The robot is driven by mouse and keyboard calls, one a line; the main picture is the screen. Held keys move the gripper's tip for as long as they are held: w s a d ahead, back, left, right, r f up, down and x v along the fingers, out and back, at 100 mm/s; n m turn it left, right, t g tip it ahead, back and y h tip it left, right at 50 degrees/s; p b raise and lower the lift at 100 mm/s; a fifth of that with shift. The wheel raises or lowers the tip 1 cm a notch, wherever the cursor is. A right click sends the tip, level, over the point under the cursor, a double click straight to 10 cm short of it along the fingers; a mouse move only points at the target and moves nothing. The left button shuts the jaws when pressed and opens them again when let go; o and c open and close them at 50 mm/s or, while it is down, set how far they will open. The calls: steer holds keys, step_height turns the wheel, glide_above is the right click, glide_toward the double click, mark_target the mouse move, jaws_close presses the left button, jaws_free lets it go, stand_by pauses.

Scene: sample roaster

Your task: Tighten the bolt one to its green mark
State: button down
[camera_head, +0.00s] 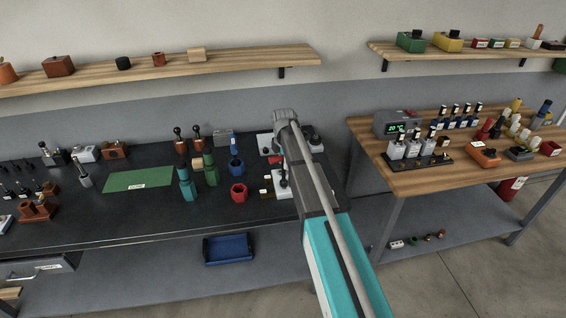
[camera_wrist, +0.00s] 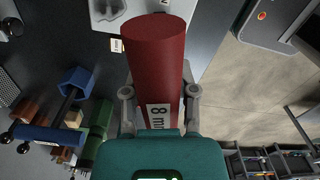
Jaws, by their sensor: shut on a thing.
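In the wrist view my gripper (camera_wrist: 160,93) is shut on a thick red cylindrical tool (camera_wrist: 158,55) with a white label reading "8 m…", partly cut off. The tool's round end points away from my gripper, toward the top of the view. A white plate (camera_wrist: 100,20) with a grey fitting lies beyond and left of that end; I cannot tell whether they touch. In the head view my arm covers my gripper. White plates (camera_head: 264,146) stand beside my arm on the dark bench. I cannot make out bolt one or a green mark on it.
A red holder (camera_head: 238,194), a blue tool (camera_head: 236,162) and green tools (camera_head: 210,170) stand left of my arm. A green mat (camera_head: 138,180) lies farther left. A wooden table (camera_head: 430,180) with a display box (camera_head: 396,123) and several bottles stands right. Shelves (camera_head: 180,67) run above.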

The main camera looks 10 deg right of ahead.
steer(key=shift+m, duration=1.3)
steer(key=shift+m, duration=3.8)
steer(key=shift+m, duration=1.9)
